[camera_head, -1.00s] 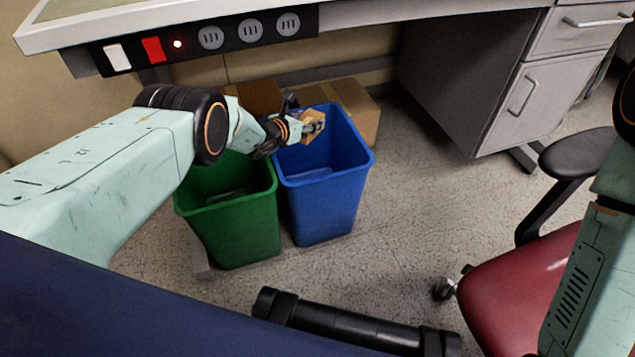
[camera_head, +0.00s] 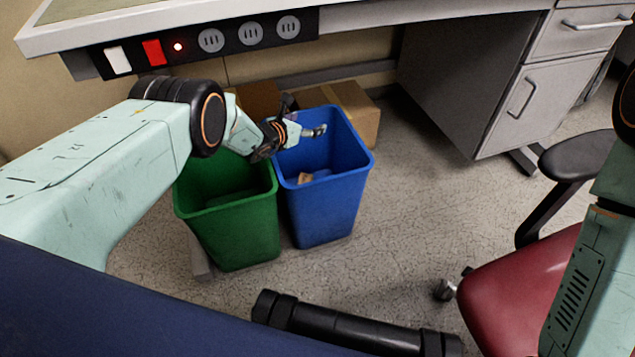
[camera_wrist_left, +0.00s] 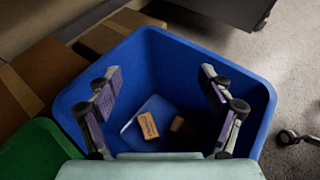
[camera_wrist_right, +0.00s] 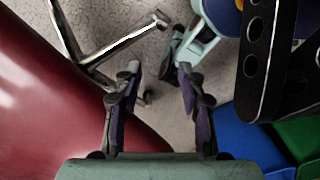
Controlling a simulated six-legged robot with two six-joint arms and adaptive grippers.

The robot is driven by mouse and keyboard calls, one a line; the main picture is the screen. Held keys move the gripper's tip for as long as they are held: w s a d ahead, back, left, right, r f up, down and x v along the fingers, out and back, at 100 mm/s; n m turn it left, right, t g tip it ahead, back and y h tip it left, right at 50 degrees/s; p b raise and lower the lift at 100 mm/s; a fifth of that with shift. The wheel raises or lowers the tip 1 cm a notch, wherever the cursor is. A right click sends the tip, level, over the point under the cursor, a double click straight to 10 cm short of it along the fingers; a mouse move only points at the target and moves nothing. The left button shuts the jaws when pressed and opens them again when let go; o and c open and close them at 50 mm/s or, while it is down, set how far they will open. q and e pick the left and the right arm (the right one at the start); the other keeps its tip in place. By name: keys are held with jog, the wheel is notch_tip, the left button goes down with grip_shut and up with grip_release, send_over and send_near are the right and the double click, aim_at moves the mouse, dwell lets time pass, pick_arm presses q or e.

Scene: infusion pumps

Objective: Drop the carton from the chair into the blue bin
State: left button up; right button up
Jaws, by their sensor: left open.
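The blue bin (camera_head: 325,205) stands on the floor beside the green bin. A small tan carton (camera_head: 304,178) shows inside the blue bin, apart from my gripper; in the left wrist view the carton (camera_wrist_left: 148,125) lies low in the bin, with a darker brown piece (camera_wrist_left: 178,124) beside it that I cannot identify. My left gripper (camera_head: 314,131) is over the blue bin's opening; its fingers (camera_wrist_left: 160,72) are spread with nothing between them. My right gripper (camera_wrist_right: 159,70) is open and empty near the red chair (camera_wrist_right: 60,90); the chair (camera_head: 510,300) is at lower right in the head view.
The green bin (camera_head: 235,230) touches or nearly touches the blue bin's left side. Brown boxes (camera_head: 355,105) stand behind the bins. A desk (camera_head: 200,15) with a socket strip overhangs them, with a grey cabinet (camera_head: 500,90) at right. Floor between bin and chair is clear.

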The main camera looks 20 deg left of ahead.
pick_arm(q)
jog(key=v, duration=1.1)
jog(key=shift+s, duration=0.1)
dwell(0.5)
jog(key=x, duration=1.1)
dwell(0.4)
dwell(0.5)
notch_tip(320, 180, up, 6)
jog(key=w+p, duration=0.1)
jog(key=p, duration=0.5)
jog(key=s+a+m+h+p, duration=0.1)
jog(key=s+a+p, duration=0.1)
jog(key=s+a, duration=0.65)
jog(key=s+r+m+g+h+p, duration=0.1)
jog(key=s+r, duration=0.3)
jog(key=s, duration=0.6)
jog(key=shift+a+m+h+p, duration=0.45)
jog(key=shift+m+h, duration=0.05)
jog(key=shift+h, duration=0.1)
dwell(1.8)
